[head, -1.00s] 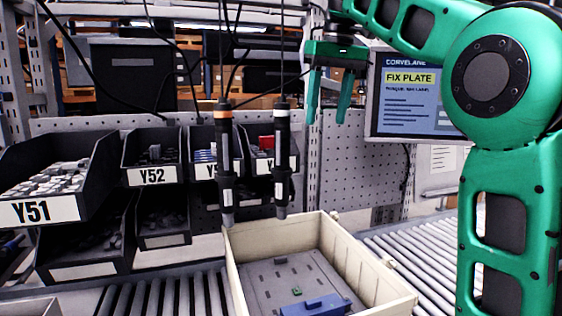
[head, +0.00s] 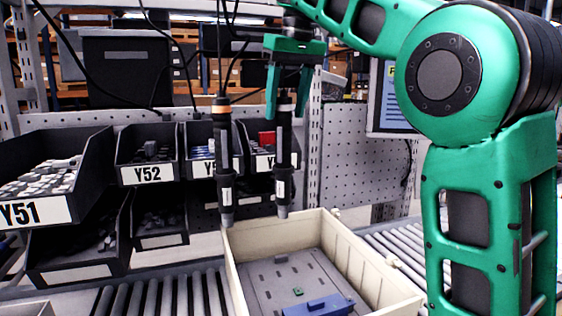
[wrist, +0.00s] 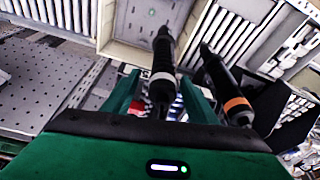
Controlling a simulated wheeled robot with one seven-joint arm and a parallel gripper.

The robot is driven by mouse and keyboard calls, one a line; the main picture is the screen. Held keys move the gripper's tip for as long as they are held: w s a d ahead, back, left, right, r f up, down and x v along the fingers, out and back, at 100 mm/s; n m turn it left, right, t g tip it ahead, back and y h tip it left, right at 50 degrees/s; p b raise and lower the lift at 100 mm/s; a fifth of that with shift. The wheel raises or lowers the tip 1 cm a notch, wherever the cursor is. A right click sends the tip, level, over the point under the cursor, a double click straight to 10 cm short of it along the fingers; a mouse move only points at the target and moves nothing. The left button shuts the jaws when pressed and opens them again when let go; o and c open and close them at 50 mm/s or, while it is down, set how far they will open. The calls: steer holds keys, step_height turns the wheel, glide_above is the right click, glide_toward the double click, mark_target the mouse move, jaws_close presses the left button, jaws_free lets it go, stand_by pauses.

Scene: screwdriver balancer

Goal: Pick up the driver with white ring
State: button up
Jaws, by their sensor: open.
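The driver with the white ring (head: 283,160) hangs upright from a cable, the right one of two black drivers. My gripper (head: 287,112) is open at its upper end, with one finger on each side of it in the picture. In the wrist view, the white-ring driver (wrist: 162,80) shows between the open fingers of my gripper (wrist: 160,82), with no clear contact. The gripper hides the white ring in the head view. The driver with the orange ring (head: 223,150) hangs just to the left; in the wrist view it is right of the fingers (wrist: 226,85).
A cream tray (head: 236,275) with a grey plate and a blue part (head: 318,305) stands below the drivers on a roller conveyor (head: 165,298). Dark part bins (head: 150,172) are behind at left. A monitor (head: 392,100) is partly behind my arm.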

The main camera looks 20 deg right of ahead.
mark_target(284, 126)
steer(key=shift+s+x, duration=0.2)
steer(key=shift+x, duration=1.05)
steer(key=shift+s+x, duration=0.2)
steer(key=shift+x, duration=1.05)
steer(key=shift+f, duration=0.1)
jaws_close()
